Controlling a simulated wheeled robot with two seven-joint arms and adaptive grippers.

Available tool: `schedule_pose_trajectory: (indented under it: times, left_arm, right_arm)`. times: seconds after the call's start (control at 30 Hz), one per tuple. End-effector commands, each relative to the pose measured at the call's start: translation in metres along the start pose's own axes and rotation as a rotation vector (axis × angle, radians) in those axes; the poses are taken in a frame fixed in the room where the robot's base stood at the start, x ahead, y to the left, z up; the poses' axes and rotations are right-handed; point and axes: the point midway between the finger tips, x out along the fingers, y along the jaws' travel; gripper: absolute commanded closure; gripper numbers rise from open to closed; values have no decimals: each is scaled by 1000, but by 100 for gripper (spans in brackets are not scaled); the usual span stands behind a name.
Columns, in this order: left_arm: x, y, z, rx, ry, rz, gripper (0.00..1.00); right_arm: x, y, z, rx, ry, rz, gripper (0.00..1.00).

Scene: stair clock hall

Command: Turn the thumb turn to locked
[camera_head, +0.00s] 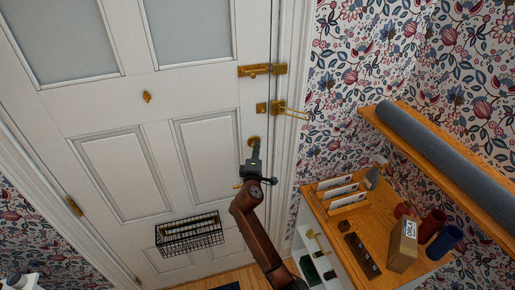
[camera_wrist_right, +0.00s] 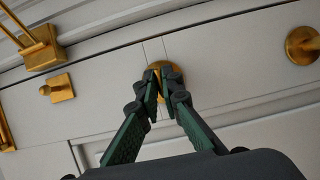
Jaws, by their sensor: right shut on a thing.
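The white door carries a brass thumb turn (camera_head: 250,139) near its right edge, below the other brass fittings. It also shows in the wrist view as a round brass plate (camera_wrist_right: 176,68). My right gripper (camera_head: 256,147) reaches up to it from below, at the door face. In the wrist view its two green and black fingers (camera_wrist_right: 159,76) are shut together on the thumb turn, in front of the plate. The turn piece is mostly hidden between the fingertips, so its angle cannot be told. My left gripper is not in view.
Above are a brass slide bolt (camera_head: 256,71) and a door guard with a swing bar (camera_head: 294,113). A round brass fitting (camera_wrist_right: 301,46) is at the right in the wrist view. A wire basket (camera_head: 190,235) hangs low on the door. A cluttered wooden-topped cabinet (camera_head: 335,226) stands right.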

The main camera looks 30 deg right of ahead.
Motion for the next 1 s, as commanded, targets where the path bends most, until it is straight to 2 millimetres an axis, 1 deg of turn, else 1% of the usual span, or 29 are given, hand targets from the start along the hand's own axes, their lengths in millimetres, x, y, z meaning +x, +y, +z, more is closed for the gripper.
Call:
schedule_pose_trajectory:
  times: [0.03, 0.27, 0.3, 0.53, 0.83, 0.93, 1.0]
  left_arm:
    - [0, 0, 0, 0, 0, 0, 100]
    - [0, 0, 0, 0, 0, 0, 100]
    - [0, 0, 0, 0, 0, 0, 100]
    - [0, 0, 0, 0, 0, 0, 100]
    - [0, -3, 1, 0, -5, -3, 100]
    - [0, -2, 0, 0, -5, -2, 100]
    - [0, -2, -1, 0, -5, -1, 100]
  right_arm:
    - [0, 4, -2, 5, 4, 7, 100]
    - [0, 5, -2, 4, 5, 8, 100]
    - [0, 5, -2, 4, 5, 8, 93]
    - [0, 4, -2, 3, 3, 6, 77]
    - [-2, 2, -1, 1, 2, 3, 76]
    - [-9, 1, -1, 1, 2, 2, 76]
    - [-19, 1, -1, 2, 3, 3, 76]
